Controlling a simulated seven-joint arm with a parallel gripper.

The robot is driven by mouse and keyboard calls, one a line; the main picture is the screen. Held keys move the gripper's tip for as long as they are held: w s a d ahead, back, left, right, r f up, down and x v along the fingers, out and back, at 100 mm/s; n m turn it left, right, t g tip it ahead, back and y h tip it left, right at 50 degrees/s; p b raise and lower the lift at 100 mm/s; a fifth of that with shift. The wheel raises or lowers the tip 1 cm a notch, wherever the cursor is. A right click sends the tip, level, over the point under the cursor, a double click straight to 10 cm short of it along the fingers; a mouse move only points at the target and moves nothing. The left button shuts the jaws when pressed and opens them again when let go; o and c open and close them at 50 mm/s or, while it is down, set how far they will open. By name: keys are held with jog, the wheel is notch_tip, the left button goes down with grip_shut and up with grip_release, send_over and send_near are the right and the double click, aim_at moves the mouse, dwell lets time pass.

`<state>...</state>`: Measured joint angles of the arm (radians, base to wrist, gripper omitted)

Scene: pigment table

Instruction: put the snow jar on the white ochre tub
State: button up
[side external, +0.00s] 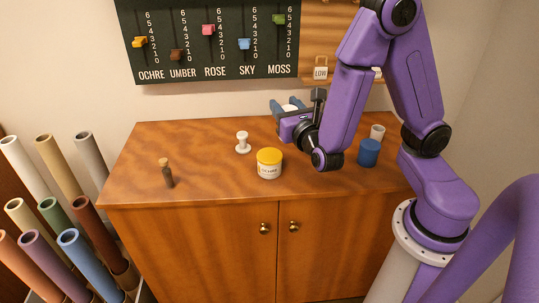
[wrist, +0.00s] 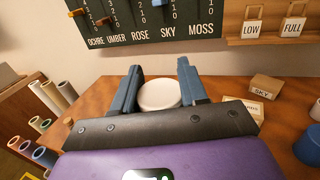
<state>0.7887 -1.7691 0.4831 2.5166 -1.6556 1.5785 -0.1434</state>
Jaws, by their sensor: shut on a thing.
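My gripper (side external: 289,103) is over the back of the wooden cabinet top, with its blue fingers shut on a white round-lidded jar, the snow jar (side external: 289,108). In the wrist view my gripper (wrist: 160,76) has a finger on each side of the jar's white lid (wrist: 160,95); the jar's body and label are hidden. The side view does not show clearly how high the jar is above the top. The white ochre tub (side external: 270,170), with a yellow lid and a label, stands upright near the front middle, in front of and apart from my gripper.
A white spool-shaped thing (side external: 242,143) stands left of the tub, and a corked bottle (side external: 167,174) farther left. A blue container (side external: 369,152) and a pale cup (side external: 377,132) stand at right. A SKY block (wrist: 265,88) lies behind right. A slider board (side external: 215,45) hangs on the wall.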

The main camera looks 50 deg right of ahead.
jog(key=s+d+r, duration=0.1)
jog(key=s+d, duration=0.2)
jog(key=s, duration=0.2)
send_over(268, 151)
notch_tip(268, 151, down, 10)
jog(key=shift+f+m+g+h, duration=0.3)
jog(key=shift+f+g+h, duration=0.1)
jog(key=shift+f, duration=0.95)
jog(key=shift+f, duration=0.2)
jog(key=o, duration=1.1)
jog(key=shift+r, duration=0.1)
